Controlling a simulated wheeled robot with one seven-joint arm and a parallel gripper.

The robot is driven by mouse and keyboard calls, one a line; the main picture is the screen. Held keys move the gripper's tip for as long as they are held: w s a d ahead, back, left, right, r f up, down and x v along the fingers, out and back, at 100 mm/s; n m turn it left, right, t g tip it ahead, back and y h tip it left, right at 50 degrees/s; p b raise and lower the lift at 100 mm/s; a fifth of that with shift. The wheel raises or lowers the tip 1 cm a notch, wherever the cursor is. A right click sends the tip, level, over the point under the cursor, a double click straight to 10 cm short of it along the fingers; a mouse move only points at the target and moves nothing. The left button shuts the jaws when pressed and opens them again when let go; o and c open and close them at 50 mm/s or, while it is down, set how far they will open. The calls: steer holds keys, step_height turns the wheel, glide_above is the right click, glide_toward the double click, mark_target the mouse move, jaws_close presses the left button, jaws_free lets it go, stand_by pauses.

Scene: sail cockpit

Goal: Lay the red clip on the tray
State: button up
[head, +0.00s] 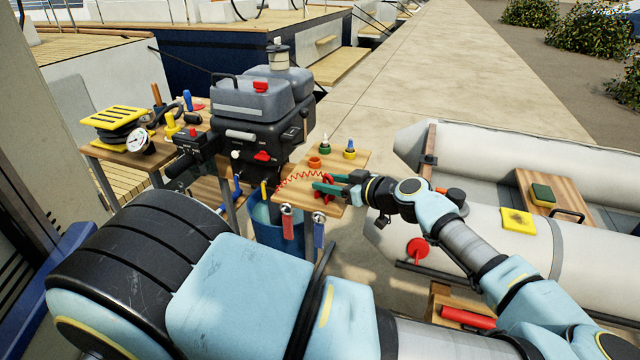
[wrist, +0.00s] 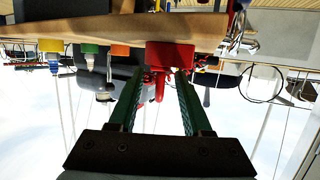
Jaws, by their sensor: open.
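The red clip (head: 328,187) is at the right part of the wooden board (head: 308,198), with a coiled red cord (head: 296,176) running left from it toward the outboard motor. My gripper (head: 322,183) comes in from the right, with its green fingers apart at the clip. In the wrist view, which is upside down, a red block (wrist: 170,54) sits against the board between and just beyond the open fingertips (wrist: 160,73). I cannot tell whether the fingers touch it. No separate tray is clearly identifiable.
An orange ring (head: 315,162), a green-based piece (head: 325,147) and a blue-topped piece (head: 349,151) stand on the board behind my gripper. The black outboard motor (head: 255,130) is left of it. A grey inflatable boat (head: 480,210) lies right. A blue bucket (head: 268,222) stands below.

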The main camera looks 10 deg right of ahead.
steer(key=b+v, duration=0.2)
steer(key=v, duration=0.6)
steer(key=shift+s, duration=0.15)
steer(key=shift+d+r, duration=0.1)
steer(key=shift+d, duration=0.05)
